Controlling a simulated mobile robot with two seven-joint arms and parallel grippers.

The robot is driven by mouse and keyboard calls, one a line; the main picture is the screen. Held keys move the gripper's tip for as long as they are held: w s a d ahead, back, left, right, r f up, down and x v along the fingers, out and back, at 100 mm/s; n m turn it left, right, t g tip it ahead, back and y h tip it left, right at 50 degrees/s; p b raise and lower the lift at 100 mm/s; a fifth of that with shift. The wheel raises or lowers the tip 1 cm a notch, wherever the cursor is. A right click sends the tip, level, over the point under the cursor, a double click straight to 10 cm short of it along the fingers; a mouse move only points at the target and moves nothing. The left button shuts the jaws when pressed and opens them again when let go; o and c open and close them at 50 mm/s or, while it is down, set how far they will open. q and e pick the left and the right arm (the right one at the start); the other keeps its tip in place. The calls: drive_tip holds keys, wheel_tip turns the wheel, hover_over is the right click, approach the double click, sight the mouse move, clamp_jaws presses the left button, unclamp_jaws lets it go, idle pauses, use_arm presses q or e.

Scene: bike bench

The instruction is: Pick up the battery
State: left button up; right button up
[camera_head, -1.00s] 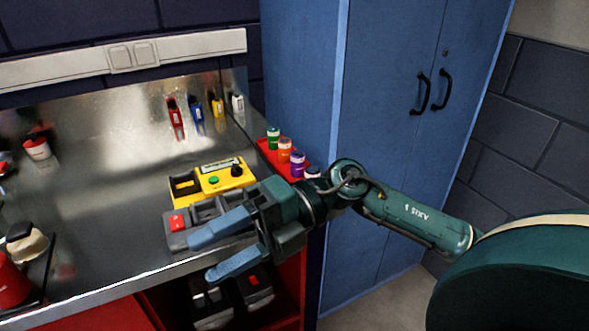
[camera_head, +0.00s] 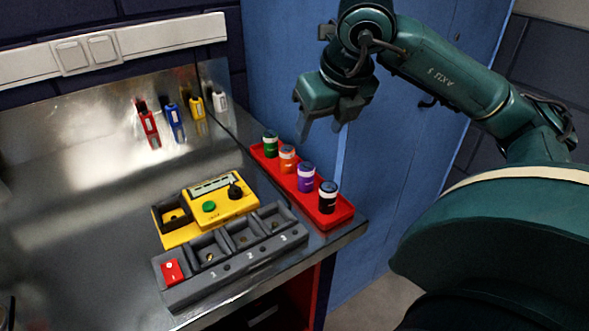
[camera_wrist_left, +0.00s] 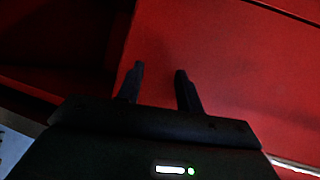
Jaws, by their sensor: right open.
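Several battery-like cylinders stand upright in a red tray (camera_head: 338,212) at the bench's right edge. They are a green one (camera_head: 270,144), an orange one (camera_head: 287,158), a purple one (camera_head: 306,177) and a black one (camera_head: 328,197) with a white band. My right gripper (camera_head: 318,128) is open and empty, with its fingers pointing down. It is above and to the right of the green cylinder in the picture, touching none of them. My left gripper (camera_wrist_left: 160,80) shows only in its wrist view, its fingers apart with nothing between them, facing a red surface.
A grey charger (camera_head: 178,297) with numbered bays and a red switch lies at the bench front. A yellow tester (camera_head: 180,236) with a green button and black knob sits behind it. Small coloured holders line the back. A blue cabinet (camera_head: 395,150) stands right of the bench.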

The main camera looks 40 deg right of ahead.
sight(306, 165)
drive_tip(key=x, duration=0.6)
drive_tip(key=shift+s+f, duration=0.2)
drive_tip(key=shift+f, duration=0.1)
drive_tip(key=shift+a+x, duration=0.15)
drive_tip(key=shift+x, duration=1.15)
drive_tip(key=shift+a+x, duration=0.2)
drive_tip(key=shift+x, duration=1.15)
drive_tip(key=c, duration=1.1)
